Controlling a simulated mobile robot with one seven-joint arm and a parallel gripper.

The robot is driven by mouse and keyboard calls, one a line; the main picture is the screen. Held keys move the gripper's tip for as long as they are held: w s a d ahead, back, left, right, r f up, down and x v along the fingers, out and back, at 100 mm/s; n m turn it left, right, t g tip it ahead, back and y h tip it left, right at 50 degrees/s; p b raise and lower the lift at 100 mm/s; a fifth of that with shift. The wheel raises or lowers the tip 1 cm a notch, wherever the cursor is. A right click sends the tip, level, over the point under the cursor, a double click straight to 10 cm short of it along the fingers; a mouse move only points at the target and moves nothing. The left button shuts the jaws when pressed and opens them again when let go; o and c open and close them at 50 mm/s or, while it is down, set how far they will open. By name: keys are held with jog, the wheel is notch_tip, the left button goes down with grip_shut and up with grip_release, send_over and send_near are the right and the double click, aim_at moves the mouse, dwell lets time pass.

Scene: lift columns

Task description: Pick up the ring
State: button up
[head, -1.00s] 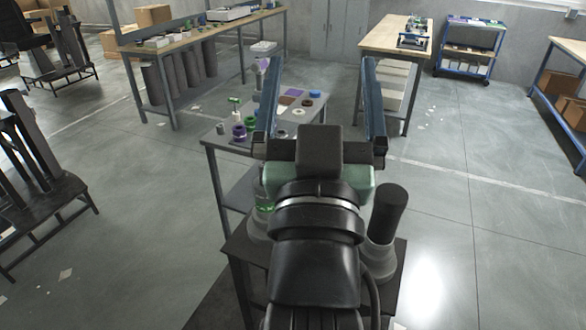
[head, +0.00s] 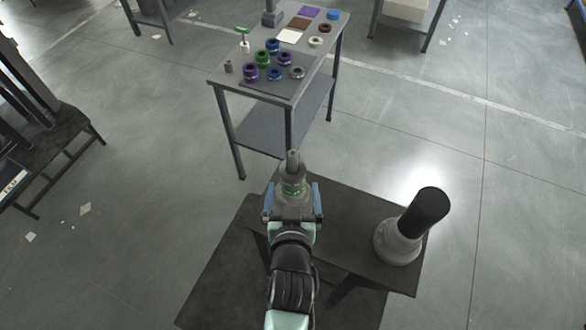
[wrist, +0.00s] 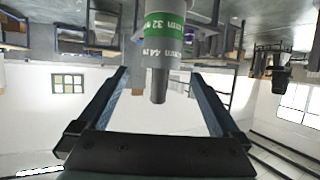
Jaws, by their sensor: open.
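Several rings sit on the small grey table, and the frames do not show which one is meant. They include a green ring (head: 262,63), purple rings (head: 251,76), blue rings (head: 275,77), a grey ring (head: 297,75), a pale ring (head: 315,44) and a brown ring (head: 325,30). My gripper (head: 293,190) is open and well short of the table, nearer to me. No ring is between its fingers. In the wrist view my gripper (wrist: 160,75) also shows open, with no ring visible there.
The grey table (head: 222,82) also bears a small grey cylinder (head: 228,66), a green-topped item (head: 243,40) and coloured squares (head: 290,36). A green-banded column (head: 292,172) stands close by my fingers. A black-topped column (head: 425,212) is at right.

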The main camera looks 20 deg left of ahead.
aim_at(293, 177)
jog(key=shift+f+p+x, duration=0.1)
jog(key=shift+p+x, duration=0.3)
jog(key=shift+x, duration=1.6)
jog(key=shift+f+p+x, duration=0.15)
jog(key=shift+p+x, duration=0.25)
jog(key=shift+x, duration=1.55)
jog(key=shift+s, duration=0.1)
jog(key=shift+r, duration=0.1)
grip_shut()
